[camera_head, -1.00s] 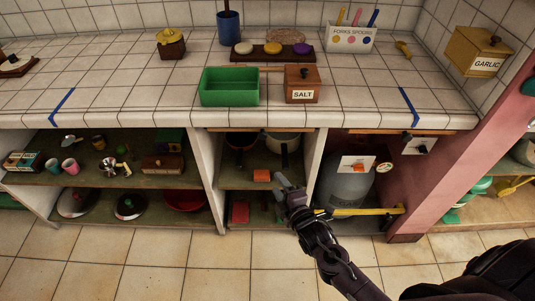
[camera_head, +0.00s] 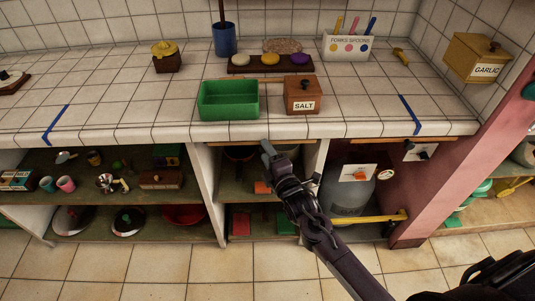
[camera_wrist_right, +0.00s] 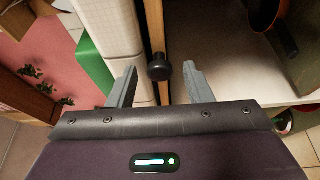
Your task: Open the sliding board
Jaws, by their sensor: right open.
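The sliding board's wooden front edge (camera_head: 305,141) shows as a thin strip under the counter's front, above the middle shelf bay. In the right wrist view the strip (camera_wrist_right: 154,30) runs upright, with a round black knob (camera_wrist_right: 159,67) on it. My right gripper (camera_head: 268,152) is raised at the counter edge and covers part of the strip in the head view. In the wrist view its open fingers (camera_wrist_right: 160,86) stand on either side of the knob, with gaps visible. My left gripper is not in view.
The counter holds a green tray (camera_head: 229,116) and a salt box (camera_head: 302,108) close above my right gripper. Pots and an orange item sit in the bay below. A yellow bar (camera_head: 375,218) crosses the right bay in front of a gas bottle (camera_head: 348,190).

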